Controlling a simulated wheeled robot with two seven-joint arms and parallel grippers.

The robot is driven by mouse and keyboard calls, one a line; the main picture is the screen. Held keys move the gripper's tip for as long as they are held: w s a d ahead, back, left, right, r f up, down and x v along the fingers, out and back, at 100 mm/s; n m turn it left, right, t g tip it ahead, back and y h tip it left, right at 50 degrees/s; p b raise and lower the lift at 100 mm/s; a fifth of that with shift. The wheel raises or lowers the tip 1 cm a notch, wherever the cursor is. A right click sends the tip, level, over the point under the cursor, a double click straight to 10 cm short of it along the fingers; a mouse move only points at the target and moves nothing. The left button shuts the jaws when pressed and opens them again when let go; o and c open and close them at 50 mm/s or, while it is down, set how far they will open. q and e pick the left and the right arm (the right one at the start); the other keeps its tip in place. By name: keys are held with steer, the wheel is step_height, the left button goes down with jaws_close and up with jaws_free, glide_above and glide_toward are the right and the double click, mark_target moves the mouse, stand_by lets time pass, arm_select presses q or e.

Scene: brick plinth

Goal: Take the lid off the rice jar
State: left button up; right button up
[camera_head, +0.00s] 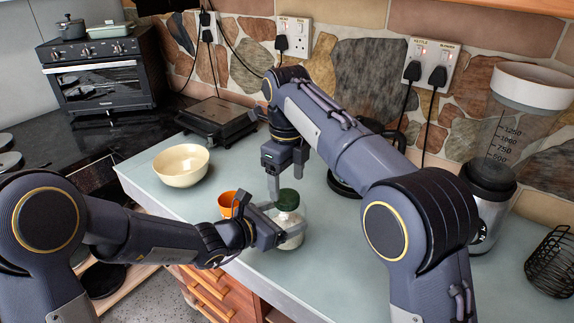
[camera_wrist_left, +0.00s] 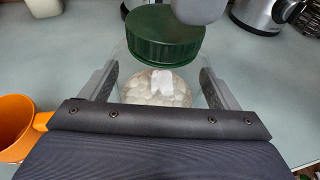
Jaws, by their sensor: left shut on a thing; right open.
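The rice jar (camera_head: 291,236) is clear glass with white contents and stands upright on the worktop. Its dark green lid (camera_head: 288,199) sits on its top; the lid also shows in the left wrist view (camera_wrist_left: 163,38). My left gripper (camera_head: 284,222) is shut on the jar's body, with one finger on each side of the glass in the left wrist view. My right gripper (camera_head: 287,180) is open and points down just above the lid. A grey fingertip (camera_wrist_left: 200,8) covers part of the lid's far edge in the left wrist view. Whether it touches the lid I cannot tell.
An orange mug (camera_head: 228,203) stands close left of the jar, by my left gripper. A cream bowl (camera_head: 181,166) and a dark grill (camera_head: 217,118) stand further left. A blender (camera_head: 490,190) and a wire basket (camera_head: 552,262) are at right. The worktop's front right is clear.

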mark_target(287, 196)
steer(key=shift+f, duration=1.9)
